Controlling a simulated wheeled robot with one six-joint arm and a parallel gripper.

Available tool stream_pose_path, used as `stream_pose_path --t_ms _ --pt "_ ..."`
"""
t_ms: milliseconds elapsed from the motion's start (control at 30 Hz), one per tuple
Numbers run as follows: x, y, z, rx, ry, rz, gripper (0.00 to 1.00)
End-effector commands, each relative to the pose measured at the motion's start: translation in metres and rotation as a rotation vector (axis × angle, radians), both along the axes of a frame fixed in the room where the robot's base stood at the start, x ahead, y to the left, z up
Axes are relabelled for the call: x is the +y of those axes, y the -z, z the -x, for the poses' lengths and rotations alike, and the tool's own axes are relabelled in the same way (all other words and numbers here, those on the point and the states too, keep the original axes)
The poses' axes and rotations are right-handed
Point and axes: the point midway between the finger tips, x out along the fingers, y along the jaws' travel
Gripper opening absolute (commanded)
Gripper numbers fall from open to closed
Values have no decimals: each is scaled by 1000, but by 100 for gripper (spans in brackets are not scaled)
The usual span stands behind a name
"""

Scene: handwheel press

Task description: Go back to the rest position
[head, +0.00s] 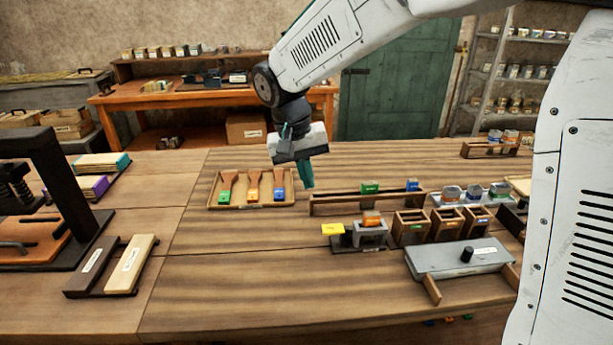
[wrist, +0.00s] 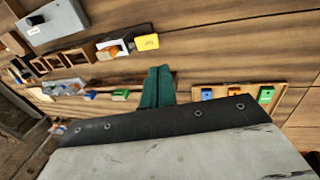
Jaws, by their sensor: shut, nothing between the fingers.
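My gripper (head: 306,174) hangs over the middle of the wooden table, its teal fingers shut together with nothing between them. In the head view it is just right of a wooden tray (head: 214,199) that holds a green, an orange and a blue-marked brush. In the wrist view the closed fingers (wrist: 158,76) point toward the bare table planks, with the tray (wrist: 283,90) to their right. The fingertips appear apart from the tray and the long wooden rack (head: 335,208). The press (head: 48,180) with its black frame stands at the left edge, cut off by the picture.
Right of my gripper stand the long rack, several small wooden bins (head: 411,228), a grey lidded box (head: 458,257) and a yellow card (head: 333,229). Two labelled blocks (head: 130,264) lie front left. The front middle of the table (head: 240,270) is clear.

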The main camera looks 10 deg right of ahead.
Motion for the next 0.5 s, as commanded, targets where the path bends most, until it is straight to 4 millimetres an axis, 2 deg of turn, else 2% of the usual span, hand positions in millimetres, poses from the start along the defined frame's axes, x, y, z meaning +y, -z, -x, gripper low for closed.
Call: stream_pose_path --t_ms 167,267,500 --pt "0 1 2 19 -50 -2 0" --pt "-5 14 27 92 -128 -9 0" --pt "-46 -6 99 140 -220 -74 0"
